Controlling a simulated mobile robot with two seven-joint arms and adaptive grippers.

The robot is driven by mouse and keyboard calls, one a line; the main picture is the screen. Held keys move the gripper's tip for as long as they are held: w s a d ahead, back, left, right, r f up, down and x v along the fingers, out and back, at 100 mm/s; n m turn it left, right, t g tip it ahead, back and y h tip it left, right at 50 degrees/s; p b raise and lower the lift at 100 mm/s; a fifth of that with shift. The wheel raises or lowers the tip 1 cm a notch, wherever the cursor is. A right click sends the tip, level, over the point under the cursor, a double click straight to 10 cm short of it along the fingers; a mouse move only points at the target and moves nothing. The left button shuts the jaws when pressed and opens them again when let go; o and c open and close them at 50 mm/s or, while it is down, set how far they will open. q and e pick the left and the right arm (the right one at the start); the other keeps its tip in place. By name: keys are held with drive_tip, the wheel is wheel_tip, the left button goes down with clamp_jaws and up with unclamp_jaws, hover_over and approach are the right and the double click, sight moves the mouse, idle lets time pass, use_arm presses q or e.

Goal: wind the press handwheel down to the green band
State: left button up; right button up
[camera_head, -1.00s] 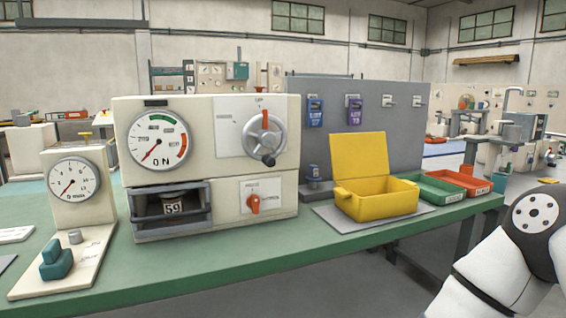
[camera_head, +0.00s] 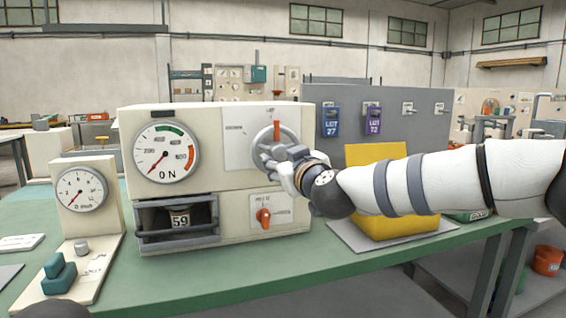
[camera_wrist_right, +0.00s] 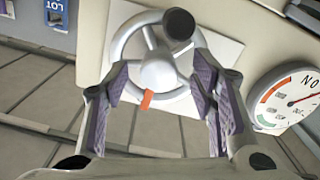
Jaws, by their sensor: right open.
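The press (camera_head: 225,180) is a cream box on the green bench. Its silver handwheel (camera_head: 262,137) is partly hidden by my right gripper (camera_head: 277,160) in the head view. In the right wrist view the handwheel (camera_wrist_right: 155,70) shows its dark knob (camera_wrist_right: 179,24) and an orange mark (camera_wrist_right: 147,99). My right gripper (camera_wrist_right: 160,75) is open, its two padded fingers in front of the wheel on either side of the hub. I cannot tell whether they touch it. The dial (camera_head: 166,150) has a green band at the top; its needle points lower left, outside the band. My left gripper is out of view.
A barred opening (camera_head: 177,219) with a tag marked 59 and an orange knob (camera_head: 264,217) sit on the press's lower front. A smaller gauge stand (camera_head: 83,190) is at left. A yellow box (camera_head: 375,153) stands behind my right arm.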

drive_tip(key=shift+w+a, duration=0.15)
drive_tip(key=shift+w, duration=0.3)
drive_tip(key=shift+w+r, duration=0.15)
drive_tip(key=shift+r, duration=0.05)
drive_tip(key=c, duration=1.1)
drive_tip(key=shift+c, duration=0.2)
drive_tip(key=shift+m, duration=0.3)
